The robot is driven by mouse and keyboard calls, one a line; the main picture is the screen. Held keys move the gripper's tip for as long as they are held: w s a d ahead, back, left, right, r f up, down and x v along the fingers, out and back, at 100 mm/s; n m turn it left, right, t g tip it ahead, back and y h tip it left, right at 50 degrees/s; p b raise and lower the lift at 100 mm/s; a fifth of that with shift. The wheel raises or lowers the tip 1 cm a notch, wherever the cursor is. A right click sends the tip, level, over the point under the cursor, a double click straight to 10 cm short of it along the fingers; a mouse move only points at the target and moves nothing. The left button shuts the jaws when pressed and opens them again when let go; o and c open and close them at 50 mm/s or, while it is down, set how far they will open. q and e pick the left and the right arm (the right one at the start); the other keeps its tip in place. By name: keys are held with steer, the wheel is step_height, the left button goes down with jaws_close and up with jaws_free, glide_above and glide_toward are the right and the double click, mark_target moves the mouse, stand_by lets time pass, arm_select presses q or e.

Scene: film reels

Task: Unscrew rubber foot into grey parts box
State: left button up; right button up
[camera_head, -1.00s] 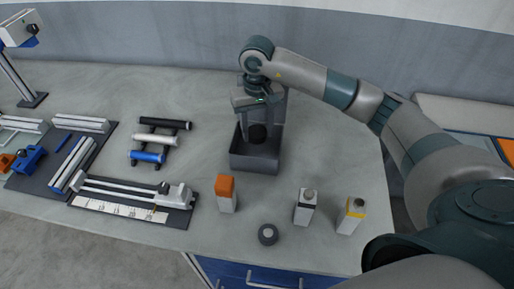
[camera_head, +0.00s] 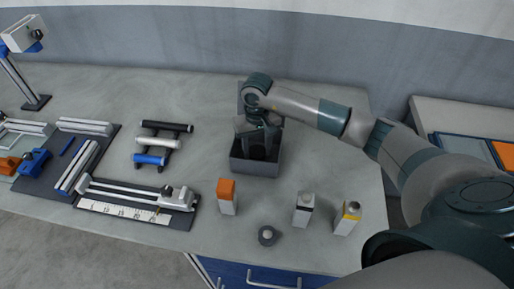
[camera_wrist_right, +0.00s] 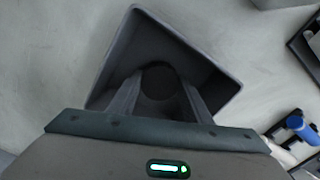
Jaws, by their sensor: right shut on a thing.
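The grey parts box (camera_head: 253,168) stands on the table near the middle of the head view, open at the top. It fills the middle of the right wrist view (camera_wrist_right: 190,48). My right gripper (camera_head: 258,150) points down into the box. In the right wrist view its two fingers (camera_wrist_right: 157,90) are shut on a dark round thing (camera_wrist_right: 157,80), which looks like the rubber foot. The fingers partly hide it, and I cannot tell if it touches the box floor. My left gripper is not in view.
A rack of rolls (camera_head: 159,143) and a ruler fixture (camera_head: 135,202) lie left. The table behind them is clear.

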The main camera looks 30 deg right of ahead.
mark_target(257, 151)
steer(key=shift+f, duration=0.2)
steer(key=shift+f, duration=0.15)
steer(key=shift+f+b, duration=0.1)
steer(key=shift+b, duration=0.2)
steer(key=o, duration=1.2)
steer(key=shift+c, duration=0.2)
steer(key=shift+r, duration=0.2)
step_height(257, 151, up, 12)
steer(key=b, duration=0.4)
